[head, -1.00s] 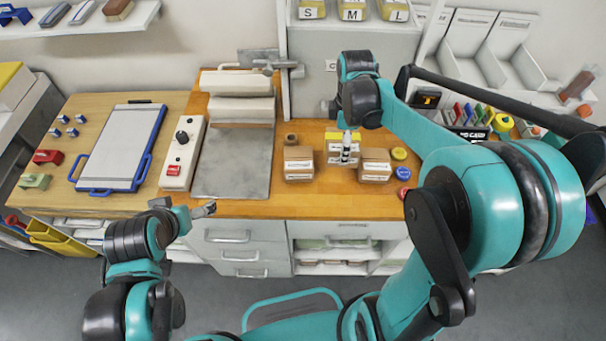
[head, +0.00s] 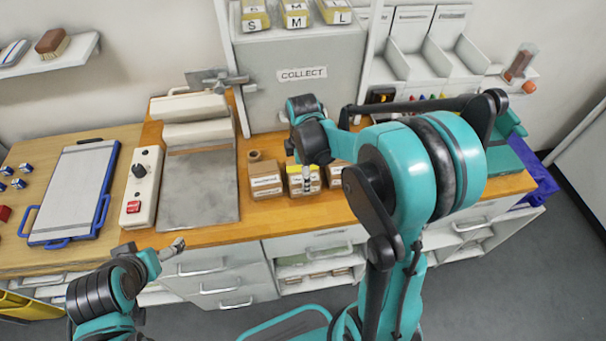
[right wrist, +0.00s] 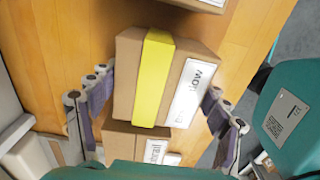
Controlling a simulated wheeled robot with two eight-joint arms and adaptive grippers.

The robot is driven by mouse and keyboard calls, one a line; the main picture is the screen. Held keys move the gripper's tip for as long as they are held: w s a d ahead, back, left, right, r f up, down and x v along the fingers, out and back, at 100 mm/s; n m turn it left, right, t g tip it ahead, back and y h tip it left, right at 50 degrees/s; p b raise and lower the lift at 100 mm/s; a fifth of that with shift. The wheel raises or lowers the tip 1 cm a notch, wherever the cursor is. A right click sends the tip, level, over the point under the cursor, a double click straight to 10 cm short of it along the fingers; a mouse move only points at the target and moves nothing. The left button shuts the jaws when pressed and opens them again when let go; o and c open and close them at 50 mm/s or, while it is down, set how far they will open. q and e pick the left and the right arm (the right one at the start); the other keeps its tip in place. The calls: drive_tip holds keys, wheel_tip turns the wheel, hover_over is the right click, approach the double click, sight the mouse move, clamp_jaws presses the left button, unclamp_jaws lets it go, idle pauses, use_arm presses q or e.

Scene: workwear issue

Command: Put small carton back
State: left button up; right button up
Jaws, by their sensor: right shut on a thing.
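A small brown carton with a yellow band and a white label (right wrist: 152,80) sits between the fingers of my right gripper (right wrist: 158,108) in the right wrist view. The fingers are shut on its two sides. In the head view this carton (head: 303,188) is in the middle of a row of brown cartons, partly hidden by my right gripper (head: 304,168). I cannot tell whether it touches the worktop. One labelled carton (head: 265,183) stands to its left; another, to its right, is partly hidden by my arm. My left gripper (head: 172,248) is near the worktop's front edge, away from the cartons.
A grey cabinet marked COLLECT (head: 302,75) stands behind the cartons, with S, M and L boxes on top. A grey plate (head: 198,190), a switch box (head: 141,190) and a blue-framed board (head: 73,195) lie left. White bins (head: 405,60) are at back right.

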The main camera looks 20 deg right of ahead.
drive_tip(key=shift+f, duration=0.2)
drive_tip(key=o, duration=1.4)
drive_tip(key=shift+c, duration=0.2)
drive_tip(key=shift+r, duration=0.1)
